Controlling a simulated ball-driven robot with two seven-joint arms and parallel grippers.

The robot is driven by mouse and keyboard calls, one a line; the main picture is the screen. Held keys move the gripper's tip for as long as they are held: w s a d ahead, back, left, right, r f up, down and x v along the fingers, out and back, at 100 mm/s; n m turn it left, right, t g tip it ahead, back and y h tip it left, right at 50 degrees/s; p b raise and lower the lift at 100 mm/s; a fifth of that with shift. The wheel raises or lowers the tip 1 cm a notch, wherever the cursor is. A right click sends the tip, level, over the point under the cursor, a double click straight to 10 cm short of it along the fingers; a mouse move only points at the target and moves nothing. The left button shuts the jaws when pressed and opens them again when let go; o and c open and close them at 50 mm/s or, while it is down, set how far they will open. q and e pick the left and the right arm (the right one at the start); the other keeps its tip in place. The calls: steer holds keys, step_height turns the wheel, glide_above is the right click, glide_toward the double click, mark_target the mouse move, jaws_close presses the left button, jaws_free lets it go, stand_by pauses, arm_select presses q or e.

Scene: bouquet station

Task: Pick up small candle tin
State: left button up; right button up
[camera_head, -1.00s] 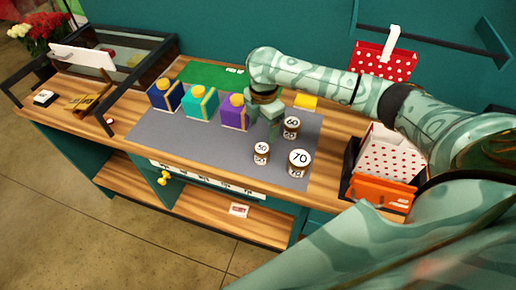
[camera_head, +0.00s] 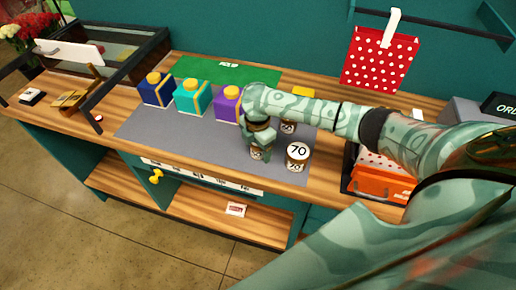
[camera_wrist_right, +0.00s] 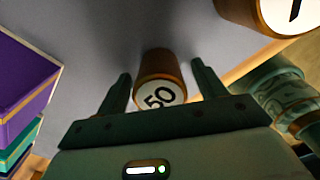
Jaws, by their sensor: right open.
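The small candle tin, brown with a white lid marked 50 (camera_wrist_right: 158,68), stands on the grey mat. In the right wrist view it lies between the two spread fingers of my right gripper (camera_wrist_right: 161,72), with a gap visible on each side. In the head view my right gripper (camera_head: 261,145) is low over this tin (camera_head: 256,155) and hides most of it. The gripper is open. A larger tin marked 70 (camera_head: 298,157) stands just right of it. The tin marked 60 (camera_head: 288,127) is behind, partly hidden by my arm. My left gripper is not in view.
Blue (camera_head: 156,89), teal (camera_head: 192,97) and purple (camera_head: 227,103) boxes stand left of the gripper. The purple box (camera_wrist_right: 22,82) is near in the wrist view. A dark crate with an orange item (camera_head: 382,183) is at right. The front-left grey mat (camera_head: 165,132) is clear.

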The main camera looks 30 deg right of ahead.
steer(key=shift+r, duration=0.1)
steer(key=c, duration=1.1)
